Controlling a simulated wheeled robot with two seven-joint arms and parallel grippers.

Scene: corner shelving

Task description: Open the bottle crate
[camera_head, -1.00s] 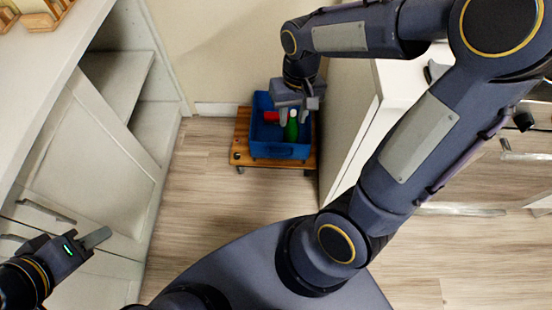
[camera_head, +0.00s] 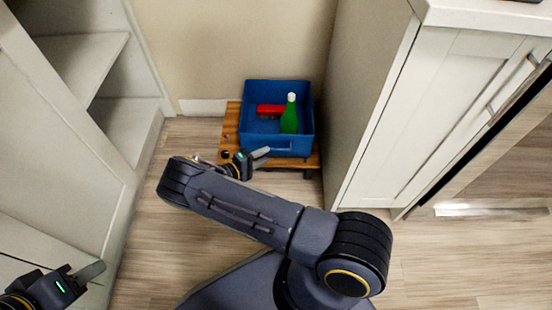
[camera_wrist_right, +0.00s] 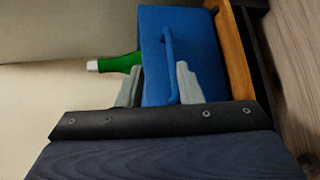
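The blue crate (camera_head: 250,128) stands on a low wooden stand (camera_head: 230,140) in the head view, and its top shows no lid. A green bottle (camera_head: 289,118) with a white cap stands tilted inside, beside a red object (camera_head: 270,110). A blue bar handle (camera_wrist_right: 170,62) is on the crate wall (camera_wrist_right: 200,45) in the right wrist view. My right gripper (camera_wrist_right: 157,88) is open there, its grey fingers apart on either side of the handle. In the head view the right gripper (camera_head: 262,155) is low at the crate's front. My left gripper (camera_head: 92,272) is at lower left, empty; its opening is unclear.
White shelving (camera_head: 85,60) stands at the left and a white cabinet (camera_head: 440,120) at the right. A beige wall (camera_head: 235,45) is behind the crate. Wooden floor (camera_head: 160,210) is clear in front of the stand.

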